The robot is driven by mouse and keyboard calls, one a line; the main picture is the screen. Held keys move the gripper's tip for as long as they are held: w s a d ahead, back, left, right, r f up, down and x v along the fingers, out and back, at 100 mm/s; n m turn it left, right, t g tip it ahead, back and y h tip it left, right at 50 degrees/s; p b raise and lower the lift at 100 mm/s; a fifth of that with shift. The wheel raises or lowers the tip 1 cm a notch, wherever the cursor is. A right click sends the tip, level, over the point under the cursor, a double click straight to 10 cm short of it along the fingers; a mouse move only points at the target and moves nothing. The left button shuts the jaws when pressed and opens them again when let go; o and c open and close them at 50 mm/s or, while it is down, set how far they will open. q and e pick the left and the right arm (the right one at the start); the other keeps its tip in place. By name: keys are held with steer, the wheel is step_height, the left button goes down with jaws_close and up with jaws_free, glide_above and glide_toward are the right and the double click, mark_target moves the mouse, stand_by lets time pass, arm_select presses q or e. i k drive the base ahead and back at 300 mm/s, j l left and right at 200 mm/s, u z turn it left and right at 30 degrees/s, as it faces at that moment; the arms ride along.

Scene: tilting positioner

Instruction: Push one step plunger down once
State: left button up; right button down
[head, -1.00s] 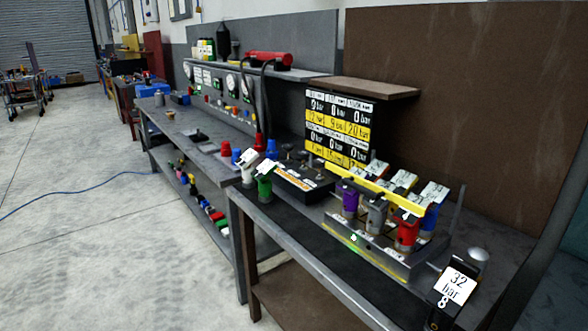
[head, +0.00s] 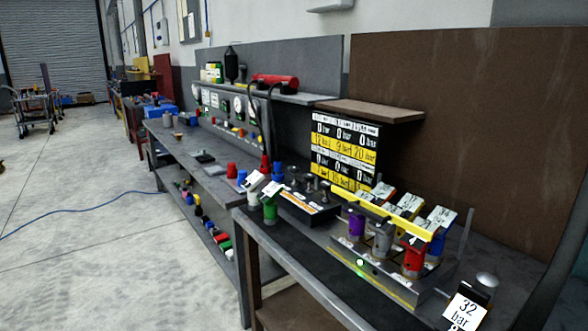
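A round silver knob (head: 487,280) on a short stem stands at the right front of the near bench, behind a black block with a white "32 bar" label (head: 465,311). It looks like a plunger, but I cannot be sure. A black box (head: 308,208) farther left on the bench carries several dark upright knobs (head: 309,182), too small to tell apart. A grey tilted rack (head: 390,277) with a yellow bar holds purple, grey, red and blue labelled cylinders and shows a small green light (head: 360,262). Neither of my grippers is in view.
A black and yellow pressure board (head: 343,150) stands behind the rack under a brown shelf (head: 370,110). White and green labelled cylinders (head: 270,212) stand left of the black box. A second bench with gauges extends back left.

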mark_target(293, 169)
steer(key=i+j+z, duration=0.15)
steer(key=z, duration=0.25)
steer(key=i+j+z, duration=0.1)
steer(key=z, duration=0.25)
steer(key=i+j+z, duration=0.1)
steer(key=j+z, duration=0.3)
steer(key=i+j+z, duration=0.1)
steer(key=j, duration=0.45)
steer(key=i+j+z, duration=0.1)
steer(key=j, duration=0.45)
steer(key=i+j, duration=0.2)
steer(key=j, duration=0.35)
steer(key=i+j+z, duration=0.15)
steer(key=j, duration=0.4)
steer(key=j+z, duration=0.1)
steer(key=j, duration=0.45)
